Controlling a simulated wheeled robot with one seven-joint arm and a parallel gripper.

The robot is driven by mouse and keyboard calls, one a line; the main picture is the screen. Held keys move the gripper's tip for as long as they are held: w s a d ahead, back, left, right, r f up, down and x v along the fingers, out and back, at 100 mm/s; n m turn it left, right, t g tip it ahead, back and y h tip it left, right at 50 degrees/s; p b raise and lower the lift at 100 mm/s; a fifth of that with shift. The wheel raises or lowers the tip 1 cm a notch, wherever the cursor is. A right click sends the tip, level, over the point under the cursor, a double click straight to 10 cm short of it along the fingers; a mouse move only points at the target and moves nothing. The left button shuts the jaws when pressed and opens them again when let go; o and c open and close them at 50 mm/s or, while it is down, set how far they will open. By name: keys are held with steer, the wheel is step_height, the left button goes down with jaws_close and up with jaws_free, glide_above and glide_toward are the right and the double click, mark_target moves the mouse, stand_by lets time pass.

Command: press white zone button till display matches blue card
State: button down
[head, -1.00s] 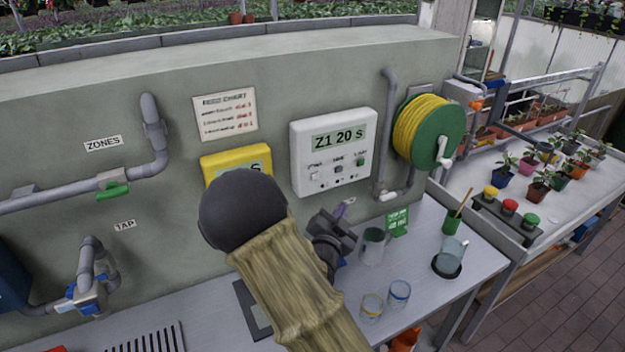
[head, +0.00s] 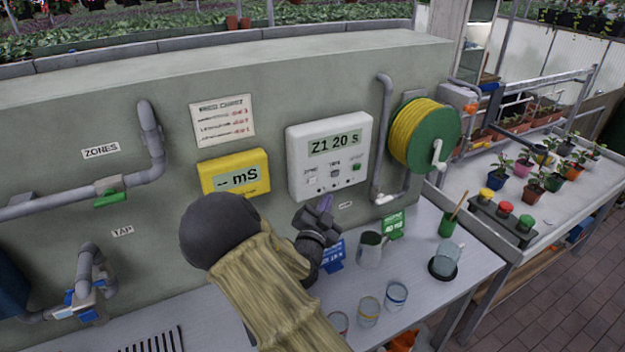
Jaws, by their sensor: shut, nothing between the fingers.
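The white control box (head: 297,150) hangs on the green-grey wall, and its display (head: 334,143) reads "Z1 20 s". Below the display are a white button (head: 311,180), a grey button (head: 335,173) and a green button (head: 356,167). The blue card (head: 332,258) stands on the bench, partly hidden behind my wrist; its small text is too unclear to read. My gripper (head: 324,203) is shut and empty, with purplish fingertips. In the picture it is just below the control box, apart from the buttons.
A yellow meter (head: 236,173) showing "-- mS" is left of the box, with a hose reel (head: 422,133) on the right. A metal jug (head: 370,250), a green card (head: 393,226) and several glasses stand on the bench. Pipes run along the left wall.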

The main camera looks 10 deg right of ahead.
mark_target(318, 177)
steer(key=shift+w+a, duration=0.25)
steer(key=shift+w, duration=0.55)
steer(key=shift+w+a, duration=0.3)
steer(key=shift+w, duration=0.55)
steer(key=shift+w+a, duration=0.25)
steer(key=shift+w, duration=0.55)
steer(key=shift+w+b, duration=0.1)
steer(key=shift+b, duration=0.3)
steer(key=shift+w+a, duration=0.1)
steer(key=shift+w, duration=0.2)
steer(key=shift+w+a+b, duration=0.15)
steer(key=shift+w+b, duration=0.25)
steer(key=shift+b, duration=0.1)
stand_by(0.3)
steer(key=shift+s, duration=0.1)
steer(key=shift+s+d+b, duration=0.25)
steer(key=shift+s+b, duration=0.15)
steer(key=shift+s, duration=0.3)
steer(key=shift+s, duration=0.15)
